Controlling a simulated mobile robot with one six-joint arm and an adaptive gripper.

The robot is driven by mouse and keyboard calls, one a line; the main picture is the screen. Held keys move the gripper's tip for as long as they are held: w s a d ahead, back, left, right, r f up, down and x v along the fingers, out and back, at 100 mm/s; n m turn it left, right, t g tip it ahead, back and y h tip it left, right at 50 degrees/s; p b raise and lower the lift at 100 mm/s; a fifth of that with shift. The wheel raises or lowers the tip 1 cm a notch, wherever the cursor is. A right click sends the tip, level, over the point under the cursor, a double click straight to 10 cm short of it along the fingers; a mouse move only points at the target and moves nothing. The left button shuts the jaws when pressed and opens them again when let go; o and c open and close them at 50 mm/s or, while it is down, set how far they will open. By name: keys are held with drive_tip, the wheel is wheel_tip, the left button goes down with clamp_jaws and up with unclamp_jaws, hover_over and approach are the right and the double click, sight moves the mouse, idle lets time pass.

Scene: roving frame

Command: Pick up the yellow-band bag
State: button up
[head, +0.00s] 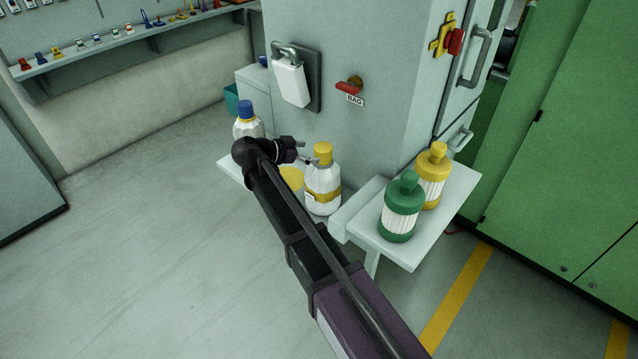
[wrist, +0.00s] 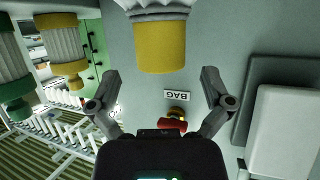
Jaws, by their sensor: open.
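The yellow-band bag (head: 323,196) is a white, bottle-shaped container with a yellow cap and a yellow band. It stands upright on a pale shelf against the grey cabinet. My gripper (head: 310,159) is at cap height, just left of the yellow cap in the head view. In the wrist view, which looks upside down, the open fingers of my gripper (wrist: 160,74) spread to either side of the yellow cap (wrist: 161,47), with visible gaps. The cap lies mostly beyond the fingertips. Nothing is held. The band is out of the wrist view.
A blue-capped white container (head: 247,122) stands left of my gripper. A yellow patch (head: 291,178) shows on the shelf. Green (head: 401,208) and yellow (head: 432,177) ribbed containers stand on the right-hand shelf. A red handle (head: 350,87) with a BAG label is on the cabinet. Left floor is clear.

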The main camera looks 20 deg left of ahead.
sight(315, 153)
drive_tip(key=b+x, duration=0.1)
drive_tip(key=x, duration=0.2)
drive_tip(key=shift+w+f, duration=0.25)
drive_tip(key=shift+b+x, duration=0.45)
drive_tip(key=shift+x, duration=0.3)
drive_tip(key=shift+r, duration=0.1)
drive_tip(key=c, duration=1.2)
